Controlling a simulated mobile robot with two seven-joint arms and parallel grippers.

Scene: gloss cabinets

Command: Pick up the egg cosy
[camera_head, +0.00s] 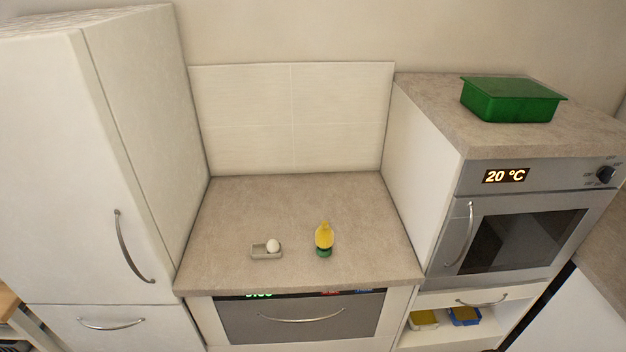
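A small yellow cone-shaped thing, which looks like the egg cosy (323,234), stands upright on the counter, right of the middle. A green base (324,252) shows beneath it; I cannot tell if this is an egg cup or part of the cosy. To its left, a white egg (273,245) sits at the right end of a small grey tray (258,252). Neither of my grippers shows in the head view.
The beige counter (230,210) is otherwise clear. A tall white cabinet (120,150) bounds it at left, an oven (520,240) at right. A green box (510,98) stands above the oven.

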